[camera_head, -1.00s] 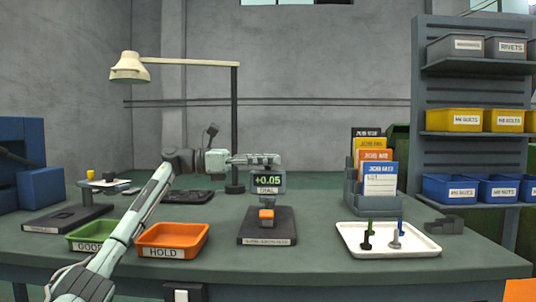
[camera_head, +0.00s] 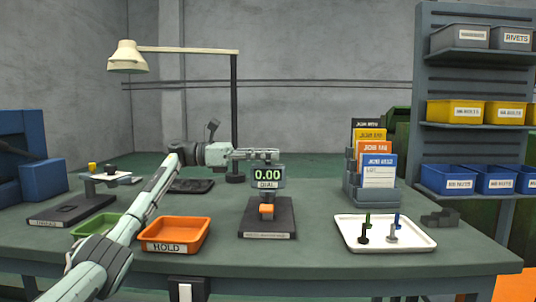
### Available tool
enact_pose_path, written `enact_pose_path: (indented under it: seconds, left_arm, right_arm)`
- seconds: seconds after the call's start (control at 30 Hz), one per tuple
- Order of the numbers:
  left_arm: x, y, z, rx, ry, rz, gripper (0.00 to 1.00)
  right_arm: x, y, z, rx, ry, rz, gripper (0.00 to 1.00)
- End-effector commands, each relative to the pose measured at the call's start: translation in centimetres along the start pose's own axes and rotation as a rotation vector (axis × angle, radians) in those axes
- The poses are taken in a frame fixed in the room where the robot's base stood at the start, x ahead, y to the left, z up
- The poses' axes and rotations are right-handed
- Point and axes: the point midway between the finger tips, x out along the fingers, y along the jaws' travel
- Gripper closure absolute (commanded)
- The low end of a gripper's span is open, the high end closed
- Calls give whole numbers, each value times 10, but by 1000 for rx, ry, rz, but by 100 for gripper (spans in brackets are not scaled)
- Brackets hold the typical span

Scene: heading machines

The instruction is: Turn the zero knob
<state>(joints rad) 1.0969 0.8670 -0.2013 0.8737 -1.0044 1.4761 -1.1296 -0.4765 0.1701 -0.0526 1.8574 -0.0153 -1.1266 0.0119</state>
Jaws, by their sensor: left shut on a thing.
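The dial gauge (camera_head: 267,176) stands on a dark base plate (camera_head: 284,222) in the middle of the bench. An orange part (camera_head: 266,209) sits under the gauge. My left gripper (camera_head: 266,155) is at the top edge of the gauge, reaching in from the left, with its fingers shut. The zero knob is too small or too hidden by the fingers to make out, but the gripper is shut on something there. My right gripper is not in view.
A white tray (camera_head: 425,244) with several pins is at the right, before a card rack (camera_head: 380,196). A lamp (camera_head: 128,57) rises behind.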

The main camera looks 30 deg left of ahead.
Motion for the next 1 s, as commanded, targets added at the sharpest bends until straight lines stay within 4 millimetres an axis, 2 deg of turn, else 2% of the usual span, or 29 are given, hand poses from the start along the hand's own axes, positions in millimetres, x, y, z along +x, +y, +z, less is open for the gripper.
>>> enact_pose_path:
  seconds: [0.13, 0.17, 0.33, 0.67, 0.83, 1.0]
  left_arm:
    - [0, 0, -1, -1, 3, -2, 100]
    - [0, 0, -1, -1, 3, -2, 75]
    - [0, 0, -1, -1, 2, -1, 56]
    - [-3, 0, 0, 0, 1, 1, 56]
    - [-26, 1, 0, -1, 0, 4, 56]
    - [-64, 1, 0, -1, 0, 4, 56]
  right_arm:
    - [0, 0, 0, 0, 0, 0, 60]
    - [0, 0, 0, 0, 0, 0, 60]
    - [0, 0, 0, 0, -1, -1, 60]
    - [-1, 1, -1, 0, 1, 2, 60]
    - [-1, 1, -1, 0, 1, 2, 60]
    - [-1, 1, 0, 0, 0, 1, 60]
